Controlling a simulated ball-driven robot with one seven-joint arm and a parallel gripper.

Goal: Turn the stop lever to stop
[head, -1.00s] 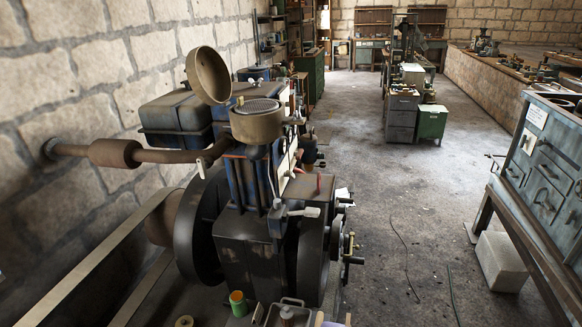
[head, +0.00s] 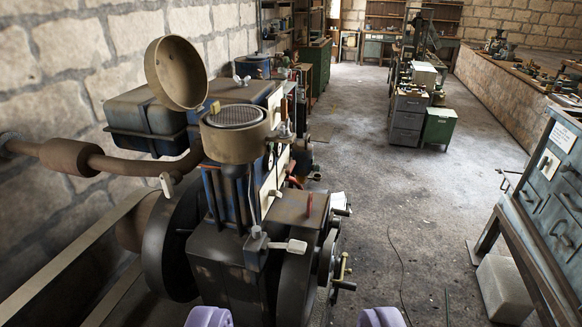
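The engine (head: 225,265) stands left of centre, dark, with blue parts and a round tan air filter (head: 235,118) on top. Its front carries a pale grey lever (head: 292,246) that sticks out to the right. A small red upright lever (head: 309,203) stands on a box at its right. A pale handle (head: 168,184) shows at the left below the pipe. No label is readable, so I cannot tell which one is the stop lever. My gripper (head: 295,319) shows as two lilac fingertips at the bottom edge, wide apart and empty, in front of the engine.
A brown pipe with a muffler (head: 70,158) and a pale belt (head: 75,260) run left from the engine. A round tan lid (head: 176,73) stands open above. The concrete floor (head: 420,230) between is clear except for thin cables.

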